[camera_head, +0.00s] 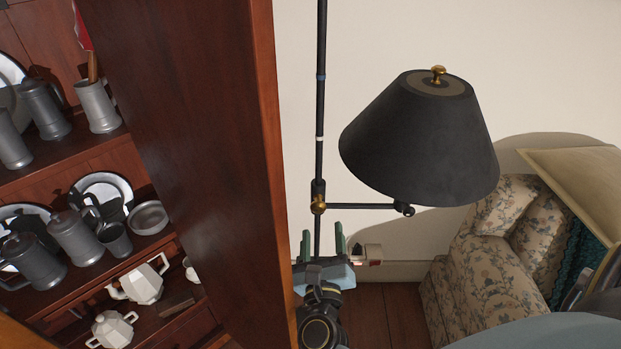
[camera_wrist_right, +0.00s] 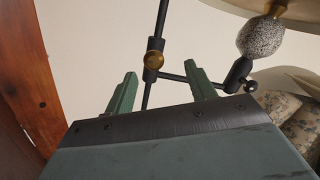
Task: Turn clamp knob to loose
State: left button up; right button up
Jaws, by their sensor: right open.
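The brass clamp knob (camera_head: 318,204) sits on a black clamp where the lamp's side arm meets the dark vertical pole (camera_head: 320,100). In the right wrist view the clamp knob (camera_wrist_right: 155,58) shows as a gold disc beyond the fingers, between them but nearer the left one. My right gripper (camera_head: 323,242) is open and empty, with green fingers pointing up, just below the knob and apart from it. In the right wrist view the gripper's fingers (camera_wrist_right: 160,88) are spread. My left gripper does not show clearly in either view.
The black lampshade (camera_head: 420,135) hangs to the right over the side arm (camera_head: 362,207). A wooden shelf unit (camera_head: 215,120) with pewter mugs stands close on the left. A floral armchair (camera_head: 500,260) is at lower right. A wall outlet (camera_head: 374,254) is behind.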

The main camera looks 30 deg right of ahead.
aim_at(318, 210)
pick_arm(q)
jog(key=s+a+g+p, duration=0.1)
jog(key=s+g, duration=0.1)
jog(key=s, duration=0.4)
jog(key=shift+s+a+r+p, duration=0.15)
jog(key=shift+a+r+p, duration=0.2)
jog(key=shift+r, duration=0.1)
pick_arm(e)
jog(key=w+d, duration=0.1)
jog(key=w, duration=0.1)
jog(key=w+d+m, duration=0.1)
jog(key=w, duration=0.1)
jog(key=w+d+m+g, duration=0.1)
jog(key=w, duration=0.2)
jog(key=shift+w+d+f, duration=0.1)
jog(key=shift+d+f, duration=0.15)
jog(key=shift+f, duration=0.15)
jog(key=shift+y, duration=0.3)
jog(key=shift+c, duration=0.2)
jog(key=c, duration=0.9)
jog(key=shift+c, duration=0.2)
